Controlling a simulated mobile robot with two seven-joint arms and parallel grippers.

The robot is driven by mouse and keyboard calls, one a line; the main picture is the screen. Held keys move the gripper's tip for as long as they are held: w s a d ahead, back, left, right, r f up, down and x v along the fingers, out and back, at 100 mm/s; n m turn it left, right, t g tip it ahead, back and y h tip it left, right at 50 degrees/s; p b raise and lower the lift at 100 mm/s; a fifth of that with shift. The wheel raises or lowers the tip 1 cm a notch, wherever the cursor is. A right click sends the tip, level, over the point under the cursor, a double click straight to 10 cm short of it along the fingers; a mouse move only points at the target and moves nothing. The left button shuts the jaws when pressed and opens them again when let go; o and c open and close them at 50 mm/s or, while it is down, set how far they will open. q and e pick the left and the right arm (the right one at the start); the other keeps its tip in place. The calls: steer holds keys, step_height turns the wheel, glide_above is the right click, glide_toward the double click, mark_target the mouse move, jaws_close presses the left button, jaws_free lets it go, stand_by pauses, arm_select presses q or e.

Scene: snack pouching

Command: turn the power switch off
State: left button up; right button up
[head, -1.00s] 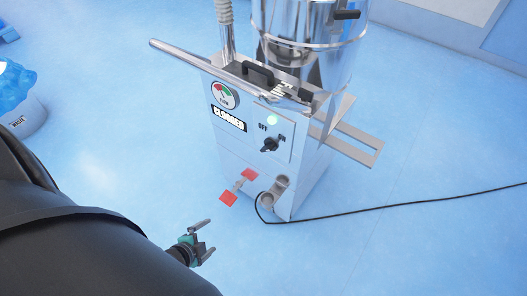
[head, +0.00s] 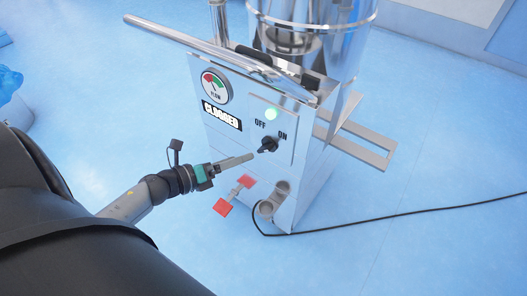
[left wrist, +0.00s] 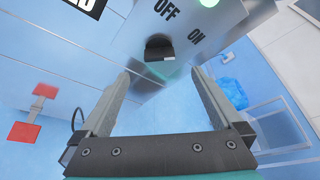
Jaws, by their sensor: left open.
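The knob appears turned toward ON in the head view. My left gripper (head: 252,156) is just left of the knob and points at it. In the left wrist view, the two fingers (left wrist: 158,85) are apart and empty, with the knob (left wrist: 160,48) beyond and between their tips. No contact shows. My right gripper is not in view.
A flow gauge (head: 216,86) and a CLOGGED label (head: 222,116) are left of the switch. A black cable (head: 400,212) runs right across the floor. A metal bracket (head: 372,160) juts out at right.

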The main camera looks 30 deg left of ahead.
mark_target(262, 151)
arm_select(q)
steer(key=b+x, duration=0.2)
steer(key=x, duration=0.6)
steer(key=shift+w, duration=0.15)
steer(key=shift+x, duration=0.9)
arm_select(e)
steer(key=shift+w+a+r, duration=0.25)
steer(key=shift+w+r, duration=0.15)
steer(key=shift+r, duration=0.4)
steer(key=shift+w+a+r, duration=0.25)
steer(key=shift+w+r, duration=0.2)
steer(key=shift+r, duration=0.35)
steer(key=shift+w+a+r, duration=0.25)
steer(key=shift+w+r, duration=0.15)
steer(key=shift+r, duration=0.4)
arm_select(q)
steer(key=shift+c, duration=0.2)
steer(key=c, duration=1.3)
